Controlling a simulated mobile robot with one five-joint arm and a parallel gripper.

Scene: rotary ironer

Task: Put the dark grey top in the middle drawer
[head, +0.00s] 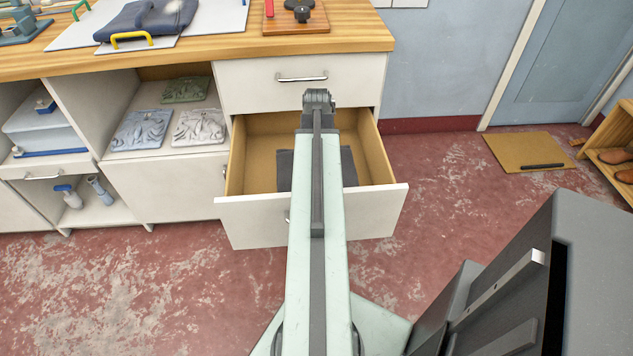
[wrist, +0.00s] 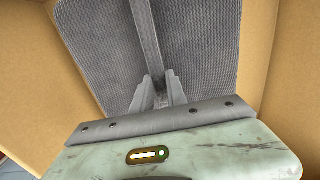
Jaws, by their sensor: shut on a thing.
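The dark grey top (head: 348,166) is a folded, ribbed knit piece inside the open drawer (head: 250,215), the one directly below a shut drawer. My arm hides its middle in the head view. In the wrist view the top (wrist: 205,50) fills the space between the drawer's tan sides. My gripper (wrist: 158,92) is shut on a raised strap or fold along the top's middle. My gripper is hidden behind my arm in the head view. I cannot tell whether the top rests on the drawer floor or hangs just above it.
The shut white drawer (head: 300,80) sits under the wooden counter (head: 345,38). Open shelves with carved tiles (head: 198,127) stand to the left. A dark grey machine (head: 540,270) stands at the lower right. The red floor right of the drawer is clear up to a mat (head: 515,150).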

